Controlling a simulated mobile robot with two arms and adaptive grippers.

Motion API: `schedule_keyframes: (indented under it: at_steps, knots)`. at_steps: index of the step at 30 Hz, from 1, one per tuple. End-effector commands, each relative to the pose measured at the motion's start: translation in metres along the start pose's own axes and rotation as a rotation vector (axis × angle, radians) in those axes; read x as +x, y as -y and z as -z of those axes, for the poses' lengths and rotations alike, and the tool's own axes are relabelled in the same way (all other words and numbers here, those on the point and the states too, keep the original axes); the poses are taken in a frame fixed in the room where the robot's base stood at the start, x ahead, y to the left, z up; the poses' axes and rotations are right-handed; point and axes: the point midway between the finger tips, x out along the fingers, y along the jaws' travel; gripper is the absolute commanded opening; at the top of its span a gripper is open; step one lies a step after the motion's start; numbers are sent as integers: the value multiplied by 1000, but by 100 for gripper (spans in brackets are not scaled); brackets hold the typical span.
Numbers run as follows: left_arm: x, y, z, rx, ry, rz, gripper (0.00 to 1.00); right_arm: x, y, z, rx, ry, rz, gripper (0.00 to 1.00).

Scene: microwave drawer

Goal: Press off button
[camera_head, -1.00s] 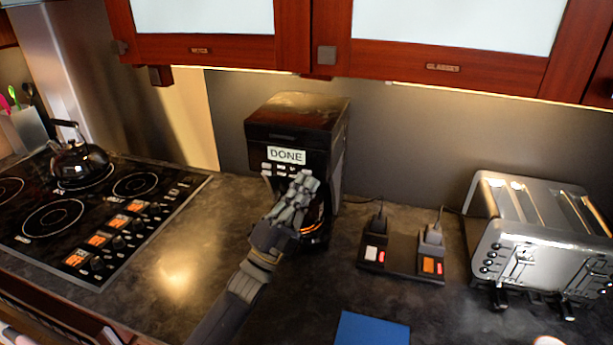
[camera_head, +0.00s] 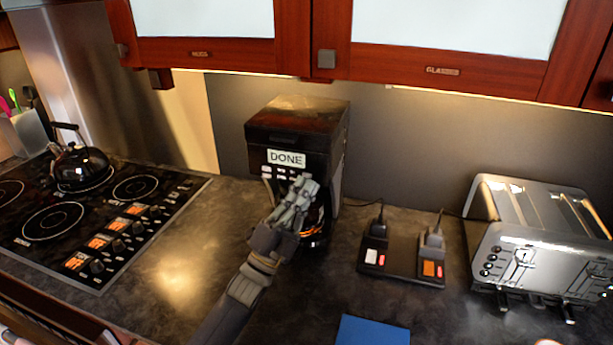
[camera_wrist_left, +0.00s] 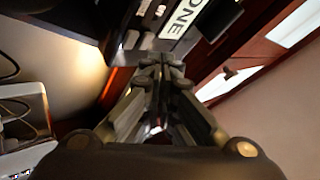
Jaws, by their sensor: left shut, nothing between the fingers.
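A black coffee maker (camera_head: 298,122) stands against the back wall. Its label reads DONE (camera_head: 286,158), with a row of small pale buttons (camera_head: 279,173) just below. The label (camera_wrist_left: 187,15) and buttons (camera_wrist_left: 148,41) also show at the top of the left wrist view. I cannot read which button is off. My left gripper (camera_head: 304,182) is shut and empty, in front of the coffee maker at its right-hand buttons. In the left wrist view its fingertips (camera_wrist_left: 160,64) are together just below the buttons. Contact cannot be told. My right gripper is not in view.
A power strip (camera_head: 398,270) with plugs and lit switches lies right of the coffee maker. A chrome toaster (camera_head: 535,245) stands further right. A stove (camera_head: 85,215) with a black kettle (camera_head: 78,165) is left. Cabinets (camera_head: 430,70) hang above. A blue object (camera_head: 372,331) lies in front.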

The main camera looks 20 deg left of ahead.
Motion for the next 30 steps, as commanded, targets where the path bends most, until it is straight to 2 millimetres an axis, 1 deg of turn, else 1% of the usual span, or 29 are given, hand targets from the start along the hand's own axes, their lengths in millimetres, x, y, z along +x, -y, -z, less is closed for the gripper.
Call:
schedule_keyframes:
  at_steps: [8, 16, 30]
  knots:
    - [0, 0, 0, 0, 0, 0, 0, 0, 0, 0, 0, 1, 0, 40]
    - [5, -5, -4, 0, 0, 0, 0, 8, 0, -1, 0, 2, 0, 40]
    - [7, -5, -5, 0, 0, 0, 0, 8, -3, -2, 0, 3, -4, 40]
